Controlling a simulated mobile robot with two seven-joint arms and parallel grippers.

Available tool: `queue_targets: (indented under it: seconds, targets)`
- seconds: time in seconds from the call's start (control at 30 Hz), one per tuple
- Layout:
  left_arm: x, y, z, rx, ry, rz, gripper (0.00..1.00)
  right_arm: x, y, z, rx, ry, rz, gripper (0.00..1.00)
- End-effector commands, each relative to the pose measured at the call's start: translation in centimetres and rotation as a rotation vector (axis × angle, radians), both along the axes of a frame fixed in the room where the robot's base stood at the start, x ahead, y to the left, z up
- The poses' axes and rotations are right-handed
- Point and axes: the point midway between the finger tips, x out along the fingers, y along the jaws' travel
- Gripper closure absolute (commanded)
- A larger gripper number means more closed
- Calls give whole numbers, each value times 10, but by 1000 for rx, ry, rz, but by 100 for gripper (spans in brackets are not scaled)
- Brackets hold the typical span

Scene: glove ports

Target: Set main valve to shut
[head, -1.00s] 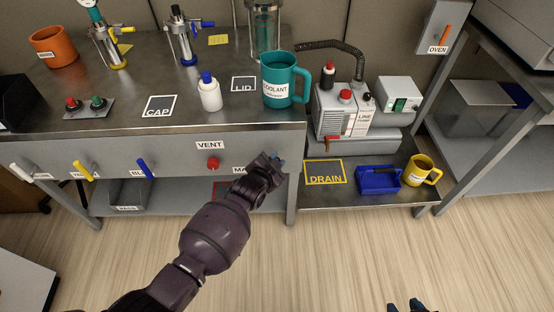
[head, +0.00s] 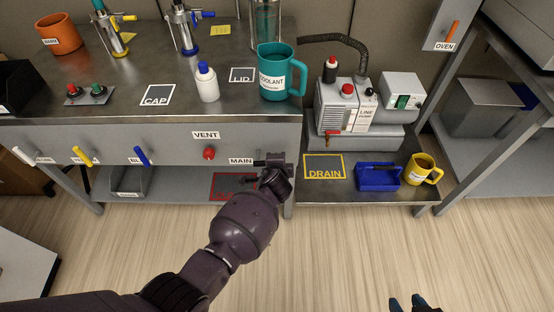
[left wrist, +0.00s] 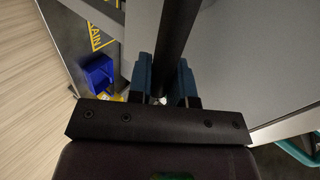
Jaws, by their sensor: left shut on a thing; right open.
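The main valve's dark handle (head: 259,163) sits on the front panel of the bench, just right of the MAIN label (head: 241,161). Most of the valve is hidden behind my left gripper (head: 276,165). In the left wrist view the handle is a long black bar (left wrist: 175,35) running between the two blue fingertips of my left gripper (left wrist: 166,78), which is shut on it.
A red VENT knob (head: 208,153) and blue (head: 142,156), yellow (head: 84,156) and white (head: 23,156) handles line the same panel to the left. A teal coolant jug (head: 276,76) stands above. A low shelf at right holds a pump (head: 345,105) and a blue tray (head: 377,178).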

Motion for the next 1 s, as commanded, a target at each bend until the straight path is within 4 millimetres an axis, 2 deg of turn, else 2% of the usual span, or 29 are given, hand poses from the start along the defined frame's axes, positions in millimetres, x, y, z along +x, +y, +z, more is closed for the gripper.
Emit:
queue_targets:
  seconds: [0.1,0.73,0.77,0.8,0.9,1.0]
  targets:
    - [-1,1,-6,47,5,0,100,1,-1,-1,-1,0,0,57]
    - [-1,1,-7,95,3,1,100,-4,-2,-4,-4,11,-1,57]
    - [-1,1,-7,95,3,1,77,-4,-2,-4,-4,11,-1,57]
    - [-1,1,-7,94,3,1,71,-4,-2,-4,-4,11,-1,57]
    - [0,1,-7,93,2,1,56,-4,-2,-4,-4,12,-1,57]
    - [0,1,-6,92,2,1,55,-4,-2,-4,-4,12,-1,57]
